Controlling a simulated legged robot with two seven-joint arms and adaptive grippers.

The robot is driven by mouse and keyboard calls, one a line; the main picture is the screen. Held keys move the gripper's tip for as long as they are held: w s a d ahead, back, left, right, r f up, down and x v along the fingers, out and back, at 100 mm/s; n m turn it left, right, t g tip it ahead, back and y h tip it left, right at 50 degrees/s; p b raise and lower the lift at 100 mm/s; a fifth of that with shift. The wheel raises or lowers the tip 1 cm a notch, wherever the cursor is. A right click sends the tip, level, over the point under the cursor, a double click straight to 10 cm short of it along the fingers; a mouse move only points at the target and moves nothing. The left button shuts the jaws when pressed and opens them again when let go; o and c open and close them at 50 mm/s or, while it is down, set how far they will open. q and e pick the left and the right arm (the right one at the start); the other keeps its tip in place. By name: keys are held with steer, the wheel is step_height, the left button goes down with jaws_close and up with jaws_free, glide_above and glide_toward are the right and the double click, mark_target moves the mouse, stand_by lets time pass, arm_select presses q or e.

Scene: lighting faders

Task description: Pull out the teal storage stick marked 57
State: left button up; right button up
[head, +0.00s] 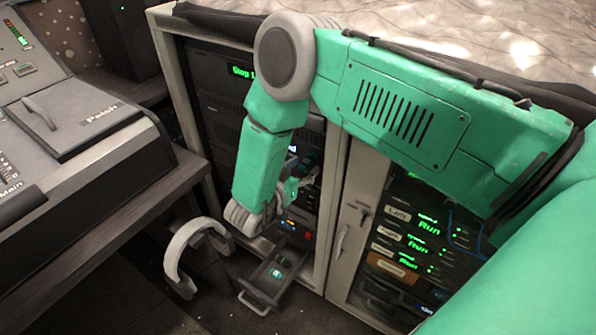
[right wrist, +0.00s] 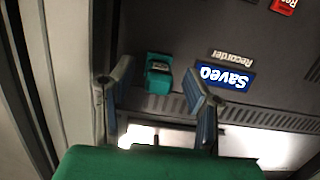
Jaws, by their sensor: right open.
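A small teal stick (right wrist: 158,75) is seated in a dark panel in the right wrist view. A pale mark shows on it, but it is too small to read as 57. My right gripper (right wrist: 160,100) is open, with one finger on each side of the stick's line and the tips slightly nearer the camera. I see no grip on it. In the head view my right gripper (head: 298,180) is at the front of the left rack, partly hidden by my forearm. I cannot make out the stick there. My left gripper is not in view.
A blue "Saved" display (right wrist: 225,76) sits beside the stick, upside down, with a red item (right wrist: 284,5) farther off. An open drawer (head: 262,284) juts out below my wrist. Headphones (head: 178,255) hang by the desk (head: 100,230). A second rack (head: 345,245) stands at right.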

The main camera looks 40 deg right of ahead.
jaws_close()
steer(key=shift+a, duration=0.15)
steer(key=v, duration=0.4)
steer(key=shift+s+a+f+p, duration=0.15)
steer(key=shift+a+f+p, duration=0.05)
steer(key=shift+f+p, duration=0.15)
stand_by(0.6)
stand_by(0.4)
